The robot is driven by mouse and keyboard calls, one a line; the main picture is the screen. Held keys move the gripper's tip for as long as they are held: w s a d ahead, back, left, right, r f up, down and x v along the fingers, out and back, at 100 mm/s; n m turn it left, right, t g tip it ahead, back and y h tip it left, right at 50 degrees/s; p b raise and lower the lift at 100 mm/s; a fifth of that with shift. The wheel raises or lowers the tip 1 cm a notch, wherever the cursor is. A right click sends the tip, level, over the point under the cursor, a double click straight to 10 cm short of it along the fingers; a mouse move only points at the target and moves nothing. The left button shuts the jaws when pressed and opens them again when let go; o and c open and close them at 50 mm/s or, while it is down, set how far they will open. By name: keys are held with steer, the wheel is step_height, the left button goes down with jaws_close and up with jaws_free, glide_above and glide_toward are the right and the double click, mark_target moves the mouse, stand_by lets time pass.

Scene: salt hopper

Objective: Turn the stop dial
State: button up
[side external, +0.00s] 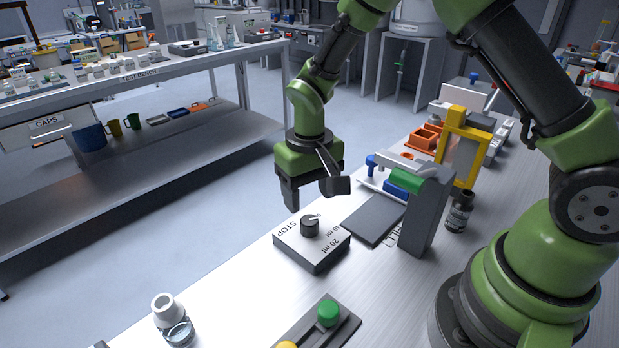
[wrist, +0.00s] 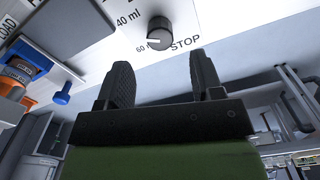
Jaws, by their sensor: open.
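The stop dial (side external: 310,226) is a dark round knob on a grey box (side external: 313,258) marked STOP, 20 ml and 60 ml, standing on the bench. In the wrist view the dial (wrist: 159,32) shows beyond the fingertips, with a light pointer mark near the 60 label and STOP printed beside it. My gripper (side external: 312,196) is open and empty, above the dial and apart from it. In the wrist view my gripper's two dark fingers (wrist: 160,75) stand wide apart, with the dial between their lines and farther off.
A grey post with a green top (side external: 425,205) stands right of the dial box, beside a dark flat plate (side external: 374,219). A dark bottle (side external: 460,212) stands behind it.

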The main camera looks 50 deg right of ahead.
steer(key=shift+r, duration=1.8)
step_height(320, 180, up, 13)
steer(key=t+y, duration=0.1)
steer(key=t, duration=0.2)
glide_above(310, 220)
steer(key=s+d, duration=0.1)
steer(key=s, duration=0.5)
steer(key=s+r+m+t+y, duration=0.1)
steer(key=s+r+t, duration=0.3)
steer(key=s, duration=0.7)
steer(key=shift+s+r, duration=0.3)
steer(key=shift+r, duration=0.05)
